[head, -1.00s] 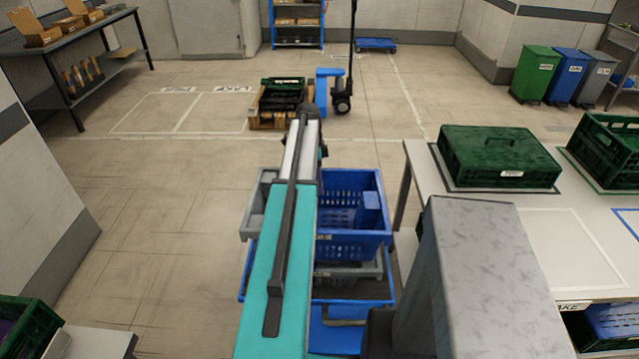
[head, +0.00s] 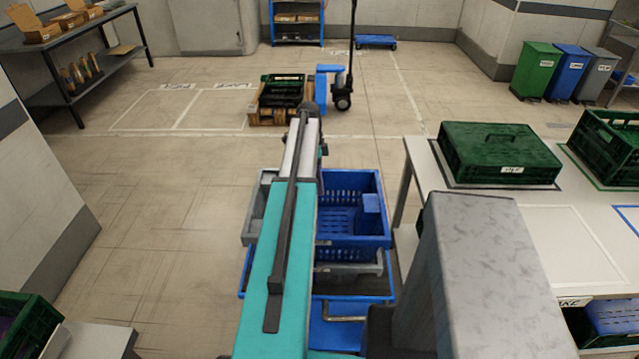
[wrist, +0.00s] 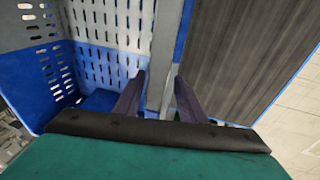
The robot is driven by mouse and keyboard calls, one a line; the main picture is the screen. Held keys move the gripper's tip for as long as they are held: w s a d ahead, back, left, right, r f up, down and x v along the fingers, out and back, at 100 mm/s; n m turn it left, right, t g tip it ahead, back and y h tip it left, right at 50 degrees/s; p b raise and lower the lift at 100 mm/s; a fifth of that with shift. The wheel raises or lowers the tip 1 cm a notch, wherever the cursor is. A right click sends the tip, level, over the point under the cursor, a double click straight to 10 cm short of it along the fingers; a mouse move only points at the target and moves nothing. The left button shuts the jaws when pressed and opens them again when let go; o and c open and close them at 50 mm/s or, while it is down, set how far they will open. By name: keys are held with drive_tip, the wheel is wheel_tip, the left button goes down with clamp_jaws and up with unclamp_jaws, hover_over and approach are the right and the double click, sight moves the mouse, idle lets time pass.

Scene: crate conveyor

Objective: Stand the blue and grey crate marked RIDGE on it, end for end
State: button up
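The blue and grey crate (head: 345,240) is open-topped with slotted walls. It is over the blue trolley (head: 335,335), partly hidden by my arm. Its grey part shows left of my arm, and a grey ledge shows below the blue wall. I cannot read RIDGE on it. In the wrist view the crate's slotted inside (wrist: 105,65) is at left and the trolley's dark deck (wrist: 235,50) at right. The head view hides the fingers.
A white table at right bears a closed green crate (head: 500,158) and an open green crate (head: 610,140). A grey column (head: 485,270) is close right of the trolley. Floor at left is clear. A pallet stack (head: 280,100) stands ahead.

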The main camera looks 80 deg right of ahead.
drive_tip(key=b+v, duration=0.3)
drive_tip(key=v, duration=1.1)
drive_tip(key=shift+f, duration=0.1)
idle(0.8)
